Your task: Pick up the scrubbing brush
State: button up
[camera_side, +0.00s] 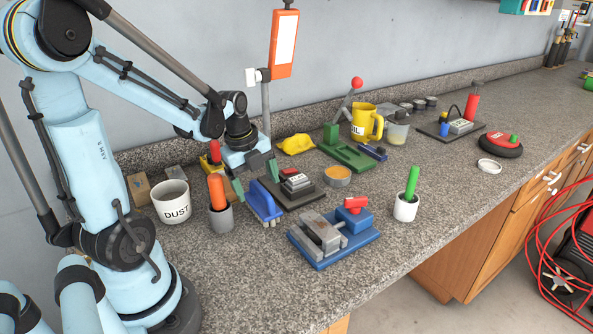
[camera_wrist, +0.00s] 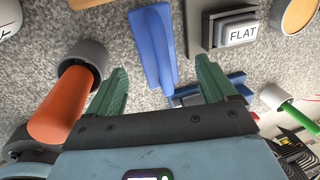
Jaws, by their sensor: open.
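The scrubbing brush (camera_side: 263,200) has a long blue back and pale bristles at its lower edge. It rests on the speckled counter between the grey cup and the dark base plate. Its blue back also shows in the wrist view (camera_wrist: 155,45), running away from me between the fingers. My gripper (camera_side: 255,179) is at the brush's rear end, with green fingers apart. In the wrist view my gripper (camera_wrist: 161,66) is open and empty, one finger on each side of the brush's line. I cannot tell whether a finger touches it.
A grey cup (camera_side: 221,219) with an orange handle stands close left of the brush. A dark base plate (camera_side: 311,193) with a block is close right. A blue vise (camera_side: 336,238) sits in front right. A white DUST mug (camera_side: 172,202) stands further left. The front counter is clear.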

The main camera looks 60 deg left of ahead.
aim_at(259, 190)
jog(key=shift+w+d+f, duration=0.1)
jog(key=shift+w+f, duration=0.1)
jog(key=shift+f, duration=1.05)
jog(key=shift+w+d+f, duration=0.1)
jog(key=shift+w+f, duration=0.05)
jog(key=shift+f, duration=1.1)
jog(key=c, duration=1.3)
jog(key=shift+r, duration=0.2)
jog(key=shift+r, duration=0.55)
jog(key=r, duration=0.1)
jog(key=d+r, duration=0.1)
jog(key=r, duration=0.1)
jog(key=shift+r, duration=0.15)
jog(key=shift+c, duration=1.1)
jog(key=d+r, duration=0.6)
jog(key=d, duration=0.4)
jog(key=shift+s+d, duration=0.3)
jog(key=shift+r, duration=0.1)
